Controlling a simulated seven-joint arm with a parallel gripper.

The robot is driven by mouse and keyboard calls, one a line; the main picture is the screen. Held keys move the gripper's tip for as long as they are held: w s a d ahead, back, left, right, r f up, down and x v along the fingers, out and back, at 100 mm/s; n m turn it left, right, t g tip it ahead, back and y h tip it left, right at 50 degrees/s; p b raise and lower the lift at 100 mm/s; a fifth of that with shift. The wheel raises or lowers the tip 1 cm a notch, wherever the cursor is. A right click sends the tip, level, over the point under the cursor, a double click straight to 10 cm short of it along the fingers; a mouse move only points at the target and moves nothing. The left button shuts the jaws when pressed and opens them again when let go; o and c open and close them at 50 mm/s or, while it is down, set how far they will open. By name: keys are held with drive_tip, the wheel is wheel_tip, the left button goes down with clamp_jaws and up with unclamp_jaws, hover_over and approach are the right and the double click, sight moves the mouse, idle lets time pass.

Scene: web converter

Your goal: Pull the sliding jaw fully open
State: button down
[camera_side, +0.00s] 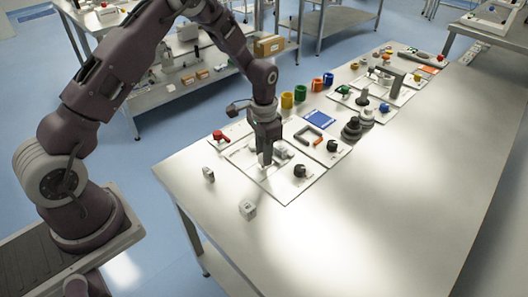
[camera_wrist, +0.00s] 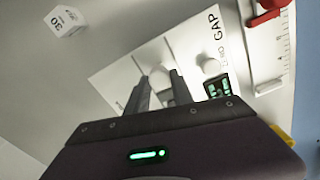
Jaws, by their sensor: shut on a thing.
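My gripper (camera_side: 266,160) points down over the white panel (camera_side: 284,191) near the front end of the table. In the wrist view its two grey fingers (camera_wrist: 160,80) straddle a small pale block between them, which I take to be the sliding jaw (camera_wrist: 161,89). The fingers are closed on it, and they hide much of it. The panel under it, marked "GAP", also shows in the wrist view (camera_wrist: 195,38). A pale round knob (camera_wrist: 211,67) and a small display with green digits (camera_wrist: 217,87) lie right of the fingers. The display's digits are too small to read surely.
Two small pale blocks (camera_side: 248,210) (camera_side: 208,174) lie loose on the table. A red-handled part with a scale (camera_wrist: 268,18) stands beside the panel. The table's right side is clear.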

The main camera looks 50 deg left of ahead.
drive_tip(key=shift+s, duration=1.45)
drive_tip(key=c, duration=1.1)
unclamp_jaws()
drive_tip(key=shift+s, duration=0.1)
wheel_tip(320, 180, up, 7)
drive_tip(key=shift+r, duration=0.1)
